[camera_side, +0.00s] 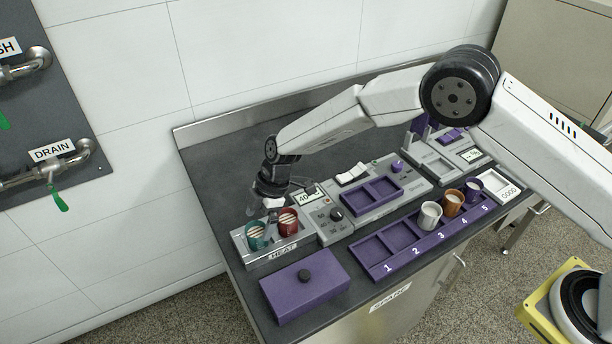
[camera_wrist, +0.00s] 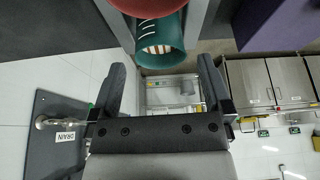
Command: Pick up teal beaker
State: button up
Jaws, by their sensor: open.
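The teal beaker (camera_side: 257,236) stands in the left place of the grey HEAT block (camera_side: 270,255), with pale striped contents showing inside. A red beaker (camera_side: 288,222) stands just right of it in the same block. In the wrist view the teal beaker (camera_wrist: 160,44) is at the top centre, beyond and between my fingers, with the red beaker (camera_wrist: 146,7) behind it. My gripper (camera_wrist: 160,78) is open, and nothing is between its fingers. In the side view my gripper (camera_side: 262,205) is behind and above the HEAT block, close to the two beakers.
A purple lidded box (camera_side: 305,285) lies in front of the HEAT block. A purple numbered rack (camera_side: 372,254) holds white (camera_side: 429,215), orange (camera_side: 453,203) and purple (camera_side: 473,189) beakers. A control unit (camera_side: 335,215) adjoins the HEAT block. The wall with the DRAIN valve (camera_side: 62,165) is left.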

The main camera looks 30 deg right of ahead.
aim_at(250, 246)
jog(key=shift+x, duration=1.7)
jog(key=shift+c, duration=0.2)
jog(key=c, duration=1.2)
jog(key=shift+r, duration=0.2)
jog(key=shift+r, duration=0.95)
jog(key=s+d+r, duration=0.6)
jog(key=s+r, duration=0.4)
jog(key=s, duration=0.2)
jog(key=shift+s+d+r, duration=0.15)
jog(key=shift+d+r, duration=0.05)
jog(key=shift+r, duration=0.2)
